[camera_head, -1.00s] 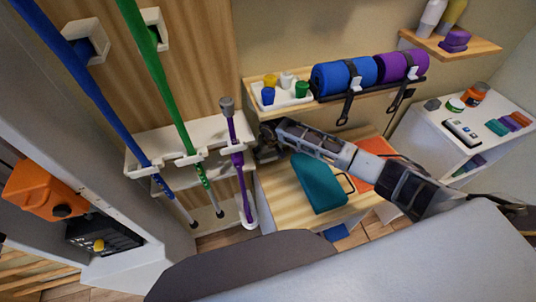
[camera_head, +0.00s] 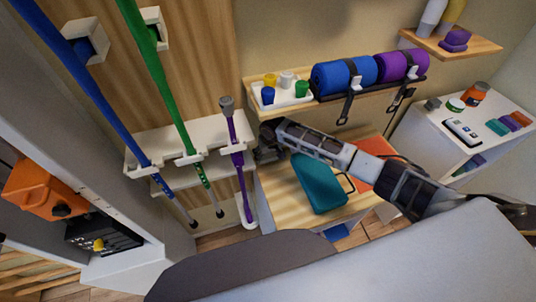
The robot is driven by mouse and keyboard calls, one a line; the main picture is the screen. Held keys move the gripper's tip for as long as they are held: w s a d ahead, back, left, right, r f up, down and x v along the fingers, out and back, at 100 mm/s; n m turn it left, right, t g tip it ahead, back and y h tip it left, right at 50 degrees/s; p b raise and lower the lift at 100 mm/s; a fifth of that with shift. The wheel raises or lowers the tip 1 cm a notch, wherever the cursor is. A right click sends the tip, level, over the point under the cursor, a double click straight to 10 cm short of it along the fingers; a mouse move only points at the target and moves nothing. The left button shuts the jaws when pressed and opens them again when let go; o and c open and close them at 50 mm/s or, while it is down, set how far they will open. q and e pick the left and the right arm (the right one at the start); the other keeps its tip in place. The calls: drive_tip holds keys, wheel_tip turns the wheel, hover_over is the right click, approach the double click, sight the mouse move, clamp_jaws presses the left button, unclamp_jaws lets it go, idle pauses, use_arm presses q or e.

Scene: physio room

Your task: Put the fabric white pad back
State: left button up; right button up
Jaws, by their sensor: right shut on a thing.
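My right arm reaches in from the right, and its dark right gripper (camera_head: 268,145) is at the front of the wall shelf, just right of the purple cane. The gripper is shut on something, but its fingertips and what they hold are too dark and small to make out. I cannot pick out a white fabric pad anywhere in view. My left gripper is not in view.
A teal bag (camera_head: 320,183) and an orange flat item (camera_head: 372,176) lie on the wooden table (camera_head: 280,195) below the arm. The shelf above holds a white cup tray (camera_head: 292,102), a blue roll (camera_head: 343,74) and a purple roll (camera_head: 395,66). A purple cane (camera_head: 236,155) stands in the rack.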

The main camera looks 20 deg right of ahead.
drive_tip(key=shift+f, duration=0.2)
drive_tip(key=o, duration=1.4)
drive_tip(key=shift+r, duration=0.1)
drive_tip(key=shift+v, duration=3.6)
drive_tip(key=shift+r, duration=0.3)
